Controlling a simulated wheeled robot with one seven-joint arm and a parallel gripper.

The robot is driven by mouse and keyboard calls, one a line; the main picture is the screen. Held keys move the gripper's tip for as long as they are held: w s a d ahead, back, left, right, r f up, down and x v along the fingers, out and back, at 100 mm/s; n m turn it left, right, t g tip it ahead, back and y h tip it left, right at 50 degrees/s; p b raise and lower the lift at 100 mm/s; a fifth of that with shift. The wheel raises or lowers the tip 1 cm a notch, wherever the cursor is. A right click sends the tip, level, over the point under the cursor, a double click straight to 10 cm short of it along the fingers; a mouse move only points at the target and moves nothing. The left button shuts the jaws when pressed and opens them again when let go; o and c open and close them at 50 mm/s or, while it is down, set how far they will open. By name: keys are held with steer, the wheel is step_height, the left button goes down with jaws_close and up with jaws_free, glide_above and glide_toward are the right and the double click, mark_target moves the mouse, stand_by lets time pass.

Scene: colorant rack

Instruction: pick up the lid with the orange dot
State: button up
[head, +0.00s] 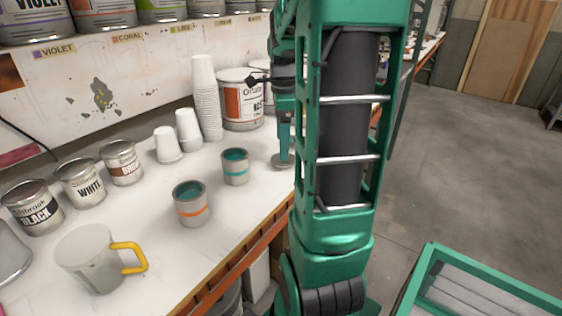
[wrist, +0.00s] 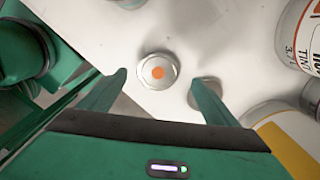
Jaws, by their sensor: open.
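The lid with the orange dot (wrist: 157,71) is a round silvery disc lying on the white worktop, in the upper middle of the wrist view. My gripper (wrist: 159,78) is open, with one green finger on each side of the lid in that view. I cannot tell its height above the lid. A second grey round thing (wrist: 207,81) is partly hidden behind the right finger. In the head view, my gripper (head: 284,158) is low over the worktop, partly hidden by my arm. A grey disc (head: 280,161) shows beside it; its top marking is not visible.
Two open cans of teal paint, one orange-striped (head: 191,204) and one teal-striped (head: 235,167), stand left of my gripper. A large labelled can (head: 241,99) and stacked white cups (head: 207,100) stand behind. A mug (head: 90,258) is at front left. The worktop's front edge is close.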

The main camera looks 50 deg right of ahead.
steer(key=shift+s+f, duration=0.15)
steer(key=shift+f, duration=2.15)
steer(key=c, duration=1.1)
steer(key=shift+r, duration=0.1)
